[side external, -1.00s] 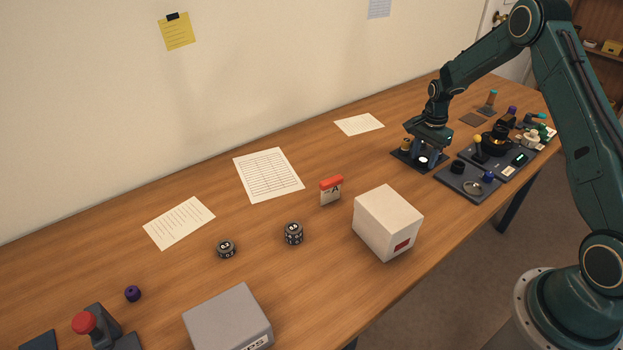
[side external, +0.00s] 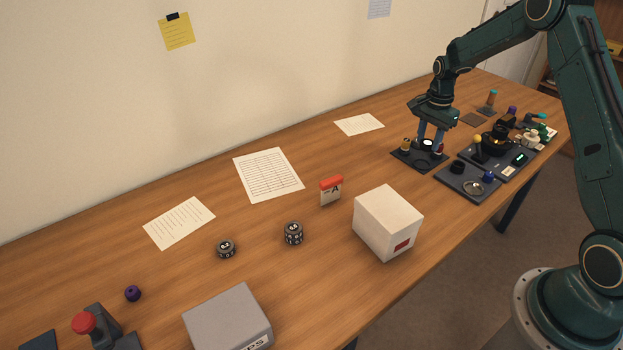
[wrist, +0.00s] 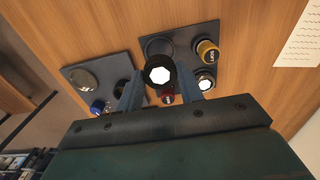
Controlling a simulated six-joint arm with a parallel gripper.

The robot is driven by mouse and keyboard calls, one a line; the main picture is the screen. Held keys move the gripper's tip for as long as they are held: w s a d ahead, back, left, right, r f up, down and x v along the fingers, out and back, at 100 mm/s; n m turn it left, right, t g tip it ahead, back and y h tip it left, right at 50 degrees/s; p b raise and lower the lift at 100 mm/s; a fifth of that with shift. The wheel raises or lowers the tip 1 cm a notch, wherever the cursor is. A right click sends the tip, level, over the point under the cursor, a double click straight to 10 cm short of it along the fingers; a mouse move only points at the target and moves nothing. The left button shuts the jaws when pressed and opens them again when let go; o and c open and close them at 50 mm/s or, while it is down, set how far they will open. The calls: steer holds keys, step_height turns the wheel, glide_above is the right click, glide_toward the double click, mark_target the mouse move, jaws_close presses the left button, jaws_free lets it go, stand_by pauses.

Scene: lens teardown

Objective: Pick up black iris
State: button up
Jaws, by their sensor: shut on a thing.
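The black iris (wrist: 160,59) is a dark ring around a pale, many-sided centre, seen in the wrist view between my two fingers. My gripper (wrist: 160,80) is shut on it. In the side view my gripper (side external: 429,141) points down and holds the iris above the dark tray (side external: 403,158). In the wrist view the tray (wrist: 180,38) lies below the iris. The fingers hide part of the tray.
A gold-ringed cylinder (side external: 406,145) stands on the same tray. A second dark tray (side external: 456,186) with a ring and a blue knob lies close by on the right. A white box (side external: 388,222) stands nearer the front.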

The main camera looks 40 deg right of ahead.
mark_target(428, 142)
step_height(428, 142, up, 14)
stand_by(0.4)
stand_by(0.5)
